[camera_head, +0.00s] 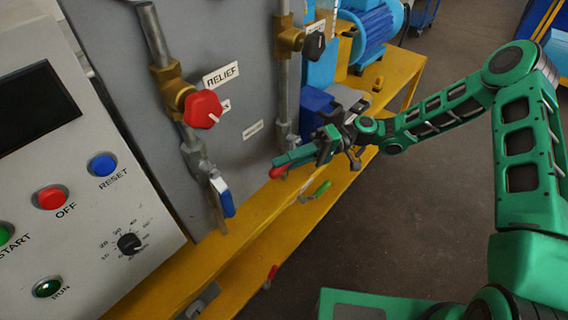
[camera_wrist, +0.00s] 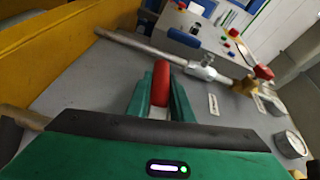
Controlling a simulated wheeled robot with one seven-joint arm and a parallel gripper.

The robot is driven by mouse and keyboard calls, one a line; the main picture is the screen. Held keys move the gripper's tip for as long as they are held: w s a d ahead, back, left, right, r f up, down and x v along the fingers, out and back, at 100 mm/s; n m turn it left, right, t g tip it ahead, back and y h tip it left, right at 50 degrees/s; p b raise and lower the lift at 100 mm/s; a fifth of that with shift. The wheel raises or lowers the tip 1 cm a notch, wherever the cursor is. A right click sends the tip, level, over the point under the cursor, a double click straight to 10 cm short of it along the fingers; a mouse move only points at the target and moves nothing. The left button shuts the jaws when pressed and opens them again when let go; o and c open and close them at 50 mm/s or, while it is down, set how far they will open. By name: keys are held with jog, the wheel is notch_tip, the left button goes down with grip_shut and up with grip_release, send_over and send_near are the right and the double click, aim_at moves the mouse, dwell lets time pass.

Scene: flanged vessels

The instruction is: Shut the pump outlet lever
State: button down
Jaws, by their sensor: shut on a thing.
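A red-handled lever (camera_head: 277,172) sits low on the right-hand pipe. The fingertips of my gripper (camera_head: 284,164) are at this handle. In the wrist view the red handle (camera_wrist: 160,84) stands between the two green fingers, and my gripper (camera_wrist: 160,78) is shut on it. The handle's root and valve body are mostly hidden by my fingers. No readable label marks this lever as the pump outlet. A small label (camera_head: 252,130) near it is too small to read.
A blue-handled lever (camera_head: 222,197) hangs on the left pipe below a red knob (camera_head: 203,109). A green lever (camera_head: 322,189) and another red lever (camera_head: 270,273) are lower down. The control box (camera_head: 85,170) stands left. A yellow frame (camera_head: 235,232) runs beneath; open floor lies right.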

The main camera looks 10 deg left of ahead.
jog(key=shift+w+d+r+m+y, duration=0.1)
jog(key=shift+w+r+m+y, duration=0.15)
jog(key=shift+w+m+y, duration=0.2)
jog(key=shift+r, duration=0.1)
jog(key=c, duration=1.6)
grip_release()
jog(key=shift+o, duration=0.2)
jog(key=shift+s, duration=0.2)
jog(key=v, duration=1)
jog(key=shift+w+d+f, duration=0.25)
jog(key=shift+w, duration=0.1)
